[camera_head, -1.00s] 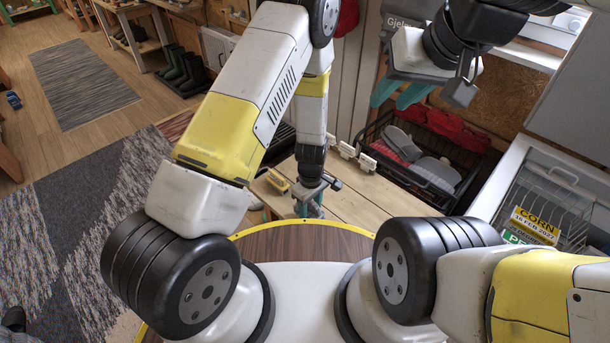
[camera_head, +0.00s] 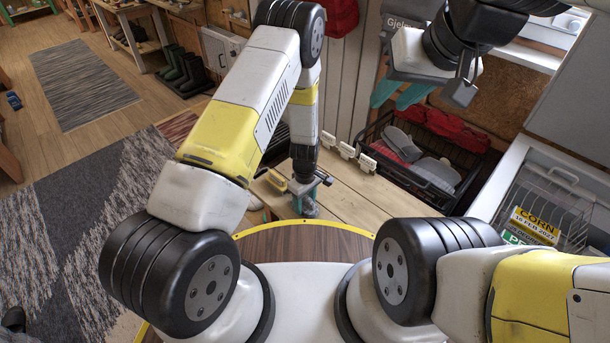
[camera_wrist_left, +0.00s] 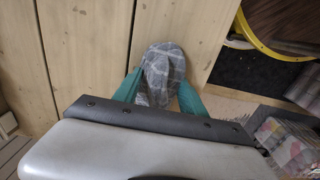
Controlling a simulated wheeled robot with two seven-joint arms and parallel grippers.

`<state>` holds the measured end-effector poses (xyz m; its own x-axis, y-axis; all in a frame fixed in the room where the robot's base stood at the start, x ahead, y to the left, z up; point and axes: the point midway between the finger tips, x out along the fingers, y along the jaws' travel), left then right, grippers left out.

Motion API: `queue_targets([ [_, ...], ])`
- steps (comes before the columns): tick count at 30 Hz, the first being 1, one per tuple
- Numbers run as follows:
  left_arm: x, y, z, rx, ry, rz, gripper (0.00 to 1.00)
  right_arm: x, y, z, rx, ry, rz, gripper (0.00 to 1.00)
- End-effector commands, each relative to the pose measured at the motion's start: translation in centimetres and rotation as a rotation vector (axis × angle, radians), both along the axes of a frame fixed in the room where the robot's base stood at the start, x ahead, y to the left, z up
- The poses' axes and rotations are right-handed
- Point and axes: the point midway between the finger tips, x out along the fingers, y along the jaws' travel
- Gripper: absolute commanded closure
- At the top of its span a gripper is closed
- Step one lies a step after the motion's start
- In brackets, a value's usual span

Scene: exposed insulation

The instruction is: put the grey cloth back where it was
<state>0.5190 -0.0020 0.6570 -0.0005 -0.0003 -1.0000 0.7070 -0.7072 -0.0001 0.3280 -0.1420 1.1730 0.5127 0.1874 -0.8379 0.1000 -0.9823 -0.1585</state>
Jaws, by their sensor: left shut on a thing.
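Whether the cloth touches the bench is unclear. My right gripper (camera_head: 400,94), with teal fingers apart and nothing seen between them, is at the upper right, near a black crate.
The black crate (camera_head: 447,207) at the bench's right holds red and grey fabric items. White clip-like pieces (camera_head: 346,151) stand along the bench's back edge. A yellow-backed brush (camera_head: 277,181) lies left of my left gripper. A dish rack (camera_head: 550,200) stands at right. The bench middle is clear.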

Motion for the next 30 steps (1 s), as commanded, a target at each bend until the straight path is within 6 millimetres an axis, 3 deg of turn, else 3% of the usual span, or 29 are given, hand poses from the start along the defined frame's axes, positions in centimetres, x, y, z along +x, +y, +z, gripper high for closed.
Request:
queue_targets([
  [1, 0.0, 0.0, -0.2, 0.001, 0.001, 0.0, 1.0, 0.0, 0.0, 0.0, 0.0, 0.0, 0.0, 0.68],
  [2, 0.0, 0.0, -0.1, 0.0, 0.0, 0.0, 0.45, 0.0, 0.0, 0.0, 0.0, 0.0, 0.0, 0.68],
  [4, 0.0, 0.0, -0.1, 0.0, 0.0, 0.0, 0.32, 0.0, 0.0, 0.0, 0.0, 0.0, 0.0, 0.68],
  [17, 0.0, 0.0, 0.6, 0.0, -0.001, 0.0, 0.3, 0.0, 0.0, 0.0, 0.0, 0.0, 0.0, 0.68],
  [30, 0.1, 0.0, 9.3, -0.001, -0.004, 0.0, 0.3, 0.0, 0.0, 0.0, 0.0, 0.0, 0.0, 0.68],
])
